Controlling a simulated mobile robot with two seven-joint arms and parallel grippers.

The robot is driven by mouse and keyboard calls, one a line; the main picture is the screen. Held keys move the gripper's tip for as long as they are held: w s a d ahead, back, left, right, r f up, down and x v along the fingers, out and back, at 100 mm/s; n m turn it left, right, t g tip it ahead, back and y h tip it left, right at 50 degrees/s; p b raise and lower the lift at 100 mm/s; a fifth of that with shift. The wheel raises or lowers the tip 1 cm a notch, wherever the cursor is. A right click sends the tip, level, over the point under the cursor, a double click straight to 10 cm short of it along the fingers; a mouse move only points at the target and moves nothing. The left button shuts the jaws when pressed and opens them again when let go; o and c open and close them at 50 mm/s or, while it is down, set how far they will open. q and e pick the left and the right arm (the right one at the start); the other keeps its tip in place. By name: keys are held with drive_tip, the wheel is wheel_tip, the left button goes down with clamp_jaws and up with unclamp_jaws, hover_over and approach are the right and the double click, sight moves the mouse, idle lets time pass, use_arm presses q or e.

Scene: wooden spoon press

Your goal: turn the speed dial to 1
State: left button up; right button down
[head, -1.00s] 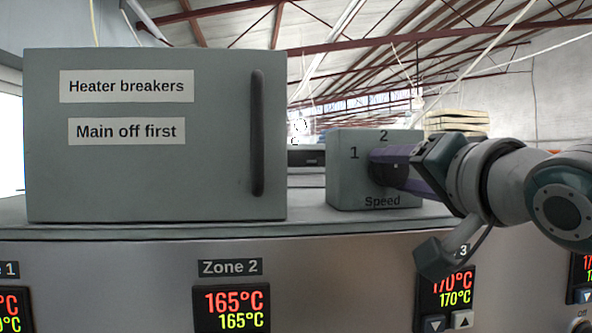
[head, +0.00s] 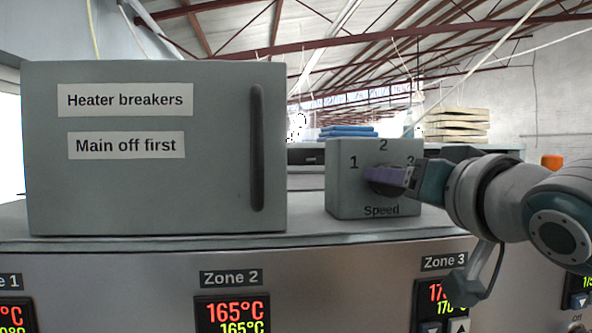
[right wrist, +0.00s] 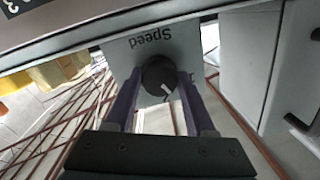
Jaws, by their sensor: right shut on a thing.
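The speed dial is a dark round knob (head: 384,181) on the front of a grey box (head: 345,200) marked 1, 2, 3 and "Speed". My right gripper (head: 372,175) reaches in from the right, its purple fingers covering part of the knob. In the right wrist view, upside down, the knob (right wrist: 158,74) sits between the two fingers of the right gripper (right wrist: 160,85), which is shut on it. A white mark on the knob slants toward the lower right there; its exact number cannot be told. My left gripper is out of view.
A large grey heater breaker cabinet (head: 150,185) with a vertical handle (head: 257,148) stands left of the dial box, with a gap between. Zone temperature displays (head: 232,312) line the panel below. Stacked boards (head: 457,125) are behind.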

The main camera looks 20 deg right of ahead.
drive_tip(key=n+p, duration=0.1)
drive_tip(key=n, duration=0.2)
drive_tip(key=shift+d+h, duration=0.1)
drive_tip(key=shift+h, duration=0.2)
drive_tip(key=shift+n+g+p, duration=0.3)
drive_tip(key=shift+n+p, duration=0.5)
drive_tip(key=shift+n, duration=0.8)
drive_tip(key=shift+c, duration=1.3)
unclamp_jaws()
